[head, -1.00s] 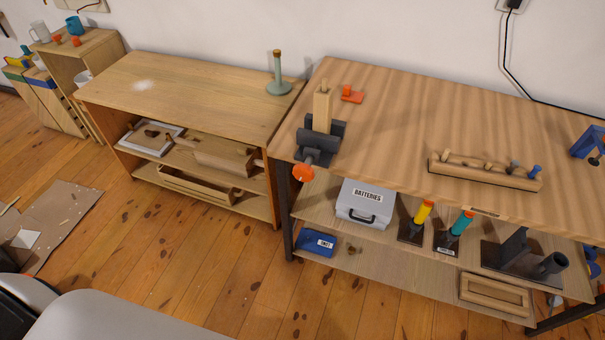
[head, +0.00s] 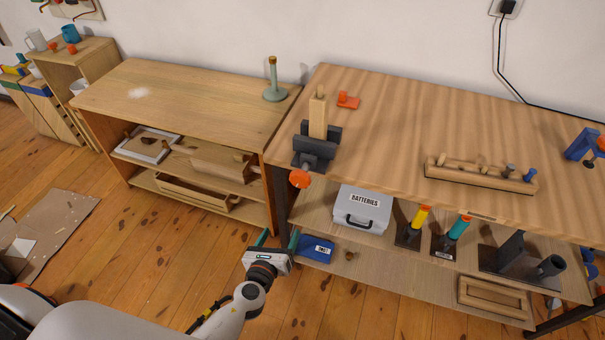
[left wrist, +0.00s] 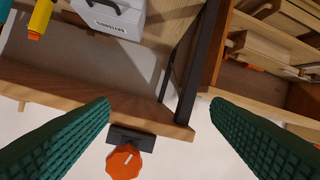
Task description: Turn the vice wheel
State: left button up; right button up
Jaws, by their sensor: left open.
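The vice (head: 317,148) is dark grey and sits at the left front corner of the workbench, with a wooden block (head: 318,116) standing upright in its jaws. Its orange wheel (head: 300,179) faces out past the bench's front edge. In the left wrist view the orange wheel (left wrist: 124,162) shows low in the picture, between the fingers but nearer the left one. My left gripper (head: 275,240) is open and empty, below and in front of the wheel and apart from it. Its green ridged fingers (left wrist: 160,115) are spread wide in the left wrist view. My right gripper is not in view.
The workbench (head: 420,120) has a dark metal leg (head: 281,198) near my left gripper. Its lower shelf holds a batteries case (head: 362,209), a blue box (head: 316,249) and tool holders. A lower wooden cabinet (head: 190,95) stands left. Open floor lies in front.

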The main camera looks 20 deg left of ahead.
aim_at(299, 183)
pick_arm(q)
notch_tip(299, 183, up, 10)
jog(key=w+d+m+t, duration=0.2)
jog(key=m+t, duration=0.1)
jog(key=m, duration=0.3)
jog(key=shift+h, duration=0.4)
jog(key=w, duration=1.2)
jog(key=shift+r, duration=0.1)
jog(key=c, duration=1)
jog(key=shift+o, duration=0.2)
jog(key=shift+n, duration=0.4)
